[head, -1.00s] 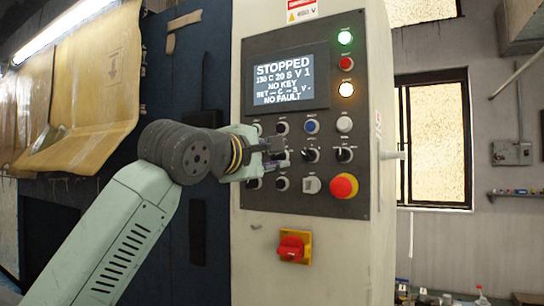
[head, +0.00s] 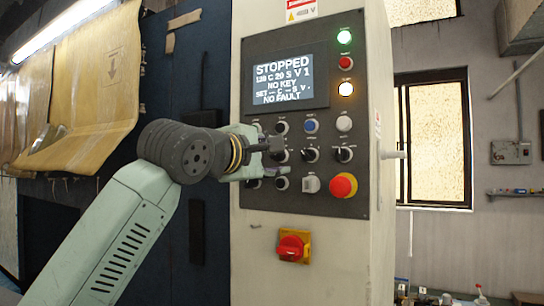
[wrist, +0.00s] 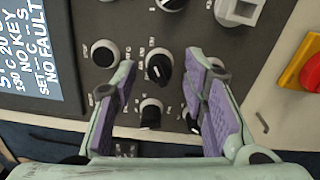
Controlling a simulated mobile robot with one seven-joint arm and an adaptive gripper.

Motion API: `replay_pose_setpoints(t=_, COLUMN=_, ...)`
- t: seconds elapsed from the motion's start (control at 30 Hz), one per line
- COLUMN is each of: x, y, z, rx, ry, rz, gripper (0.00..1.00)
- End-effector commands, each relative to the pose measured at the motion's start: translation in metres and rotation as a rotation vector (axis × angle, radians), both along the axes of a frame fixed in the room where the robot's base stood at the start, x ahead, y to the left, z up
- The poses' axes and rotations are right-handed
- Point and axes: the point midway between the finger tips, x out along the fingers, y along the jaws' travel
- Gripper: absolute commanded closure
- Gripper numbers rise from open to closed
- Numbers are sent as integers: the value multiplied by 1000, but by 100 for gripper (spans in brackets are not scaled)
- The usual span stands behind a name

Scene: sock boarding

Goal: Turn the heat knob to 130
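My gripper (head: 277,158) is at the left part of the grey control panel (head: 360,205). In the wrist view its two purple-padded fingers (wrist: 164,66) are open, with a black pointer knob (wrist: 158,67) between their tips and a gap on either side. This knob also shows in the head view (head: 283,156). Another black knob (wrist: 151,112) lies nearer the palm.
A red emergency button (head: 343,186), a white button (head: 311,185) and several other knobs sit close around the gripper. A red and yellow switch (head: 293,246) is lower on the cabinet. Open space lies in front of the panel's right side.

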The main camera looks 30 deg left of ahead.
Motion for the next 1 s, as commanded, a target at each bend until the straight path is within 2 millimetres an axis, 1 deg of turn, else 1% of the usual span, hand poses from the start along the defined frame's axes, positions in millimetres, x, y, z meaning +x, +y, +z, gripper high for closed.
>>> replay_pose_setpoints(t=0.07, x=-3, y=0, z=0, rx=0, ry=-1, rz=0, gripper=60)
replay_pose_setpoints(t=0.17, x=-12, y=1, z=1, rx=0, ry=-3, rz=2, gripper=60)
replay_pose_setpoints(t=0.27, x=-30, y=0, z=0, rx=1, ry=0, rz=3, gripper=60)
replay_pose_setpoints(t=0.5, x=-82, y=-4, z=0, rx=0, ry=-2, rz=2, gripper=60)
replay_pose_setpoints(t=0.63, x=-103, y=-5, z=0, rx=-1, ry=-2, rz=2, gripper=60)
replay_pose_setpoints(t=0.8, x=-118, y=-7, z=0, rx=0, ry=0, rz=0, gripper=60)
replay_pose_setpoints(t=1.0, x=-120, y=-7, z=0, rx=0, ry=0, rz=0, gripper=60)
